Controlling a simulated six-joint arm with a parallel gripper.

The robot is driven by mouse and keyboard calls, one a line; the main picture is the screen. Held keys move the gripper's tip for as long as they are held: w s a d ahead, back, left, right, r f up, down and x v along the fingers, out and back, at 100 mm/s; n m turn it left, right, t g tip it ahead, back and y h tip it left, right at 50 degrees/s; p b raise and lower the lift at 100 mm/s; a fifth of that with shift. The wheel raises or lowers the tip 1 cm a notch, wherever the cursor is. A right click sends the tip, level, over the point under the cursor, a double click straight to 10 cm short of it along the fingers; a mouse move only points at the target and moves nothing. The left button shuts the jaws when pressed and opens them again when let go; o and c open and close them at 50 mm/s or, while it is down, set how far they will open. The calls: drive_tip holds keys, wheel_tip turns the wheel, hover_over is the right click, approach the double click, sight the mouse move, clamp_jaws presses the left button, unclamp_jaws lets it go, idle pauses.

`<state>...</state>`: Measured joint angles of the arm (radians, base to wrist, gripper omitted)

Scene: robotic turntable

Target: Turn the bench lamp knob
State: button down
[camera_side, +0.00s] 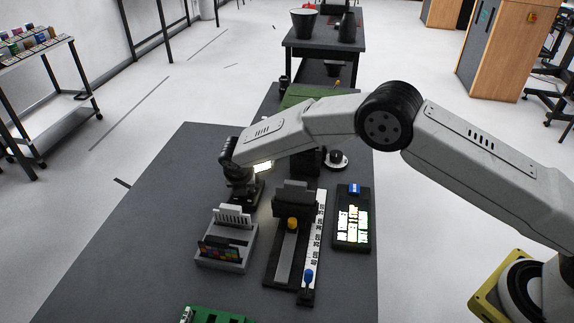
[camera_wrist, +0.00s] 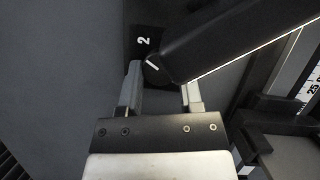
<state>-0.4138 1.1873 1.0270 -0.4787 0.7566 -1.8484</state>
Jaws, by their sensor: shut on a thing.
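The bench lamp's black knob (camera_wrist: 153,68) with a white pointer line shows in the wrist view, beside a white "2" on a dark plate. My gripper (camera_wrist: 162,82) has its two grey fingers on either side of the knob and is shut on it. The lamp's black arm (camera_wrist: 235,38) crosses over the right fingertip and hides part of it and of the knob. A bright strip along the lamp's edge is lit. In the side view my gripper (camera_side: 242,180) is low at the lamp, whose glowing part (camera_side: 263,167) shows beneath my arm; the knob is hidden there.
A grey holder with cards (camera_side: 225,243) stands in front of the lamp. A black slide fixture with an orange knob (camera_side: 292,223) and a ruler strip (camera_side: 317,230) is to the right. A lit display box (camera_side: 352,220) lies further right. The table's left side (camera_side: 130,220) is clear.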

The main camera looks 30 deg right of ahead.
drive_tip(key=shift+r+m+g+h, duration=0.1)
drive_tip(key=shift+m+g+h, duration=0.25)
drive_tip(key=shift+m, duration=0.85)
drive_tip(key=c, duration=0.5)
unclamp_jaws()
drive_tip(key=shift+c, duration=0.2)
drive_tip(key=v, duration=0.7)
drive_tip(key=shift+a+r, duration=0.2)
drive_tip(key=shift+r, duration=0.15)
drive_tip(key=shift+d, duration=0.1)
